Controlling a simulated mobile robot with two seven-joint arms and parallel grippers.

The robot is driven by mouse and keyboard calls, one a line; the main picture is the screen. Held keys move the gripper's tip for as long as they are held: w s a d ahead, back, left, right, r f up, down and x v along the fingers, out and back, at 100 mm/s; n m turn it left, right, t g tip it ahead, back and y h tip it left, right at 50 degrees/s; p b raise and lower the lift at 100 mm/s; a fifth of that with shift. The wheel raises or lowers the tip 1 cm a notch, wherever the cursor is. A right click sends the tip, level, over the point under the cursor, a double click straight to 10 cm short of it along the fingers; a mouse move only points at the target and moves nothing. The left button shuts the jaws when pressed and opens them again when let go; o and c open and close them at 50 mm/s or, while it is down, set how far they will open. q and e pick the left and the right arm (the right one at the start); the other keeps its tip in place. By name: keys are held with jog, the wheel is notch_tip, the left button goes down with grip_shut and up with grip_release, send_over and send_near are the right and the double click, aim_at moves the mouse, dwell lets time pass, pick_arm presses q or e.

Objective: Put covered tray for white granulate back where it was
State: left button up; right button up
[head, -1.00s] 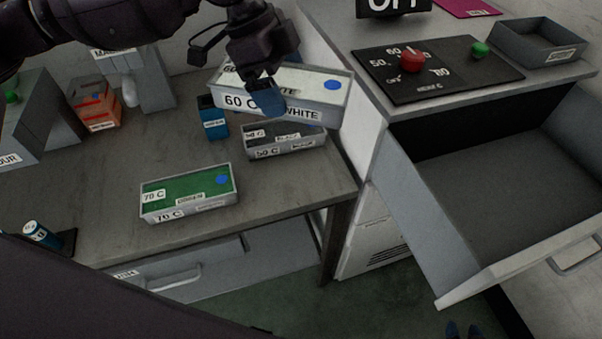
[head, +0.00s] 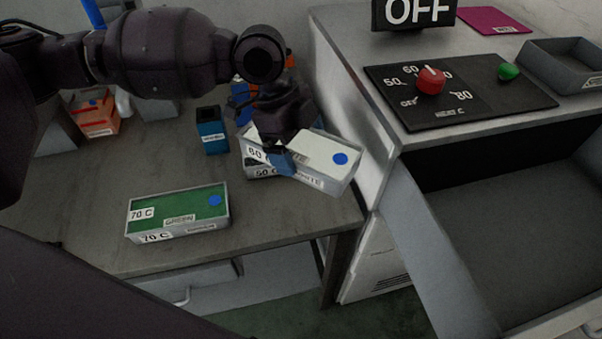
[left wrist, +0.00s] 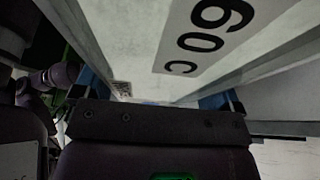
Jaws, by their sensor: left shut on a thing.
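The covered tray for white granulate (head: 322,152), labelled 60 C with a white top and a blue dot, is in my left gripper (head: 283,160). My right gripper is not in view.
The green 70 C tray (head: 178,213) stands on the table (head: 90,235) at the left front. A blue container (head: 211,132) stands behind it. At the right are the heater panel (head: 465,100), a grey bin (head: 570,65) and an open drawer (head: 500,220).

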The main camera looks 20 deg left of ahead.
pick_arm(q)
notch_tip(320, 180, down, 2)
jog(key=shift+w+f, duration=0.1)
jog(key=shift+f, duration=0.1)
notch_tip(320, 180, down, 6)
jog(key=shift+r+b, duration=0.15)
jog(key=shift+b, duration=0.6)
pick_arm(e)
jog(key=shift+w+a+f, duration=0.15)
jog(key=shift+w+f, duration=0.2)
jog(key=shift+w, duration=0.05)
pick_arm(q)
jog(key=shift+f, duration=0.55)
jog(key=o, duration=0.9)
jog(key=shift+o, duration=0.2)
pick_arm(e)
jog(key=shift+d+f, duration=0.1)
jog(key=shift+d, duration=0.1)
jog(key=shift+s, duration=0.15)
